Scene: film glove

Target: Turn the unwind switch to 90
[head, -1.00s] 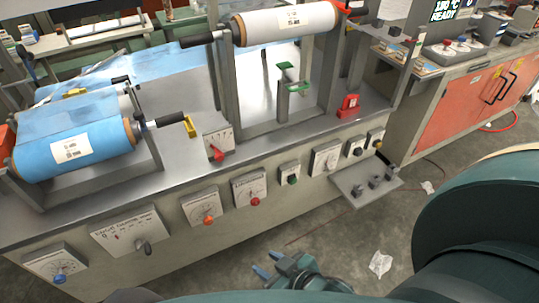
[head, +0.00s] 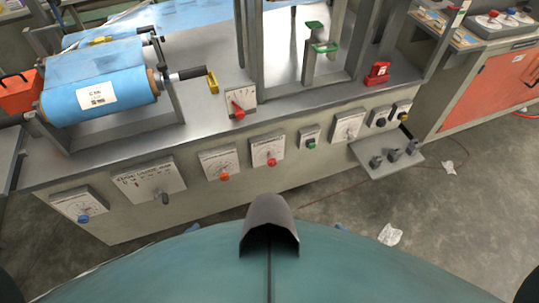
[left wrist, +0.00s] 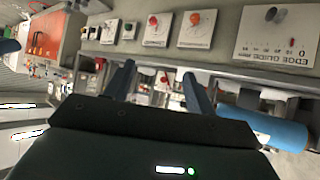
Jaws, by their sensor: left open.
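Several dial panels line the machine's front. From the left in the head view, they include a blue-knob panel (head: 75,201), a panel with a slot scale and grey lever (head: 147,182), an orange-red-knob panel (head: 216,158) and a red-knob panel (head: 265,149). I cannot read which is the unwind switch. In the left wrist view, the lettering EDGE GUIDE shows on one inverted panel (left wrist: 285,40), beside an orange-knob panel (left wrist: 190,32). My left gripper (left wrist: 158,84) is open and empty, its fingers pointing towards the front below these panels. My right gripper cannot be made out.
A red lever plate (head: 239,106) and a blue film roll (head: 95,92) are on the machine top. A small shelf with knobs (head: 385,160) juts out at the right. Crumpled paper (head: 390,235) lies on open floor.

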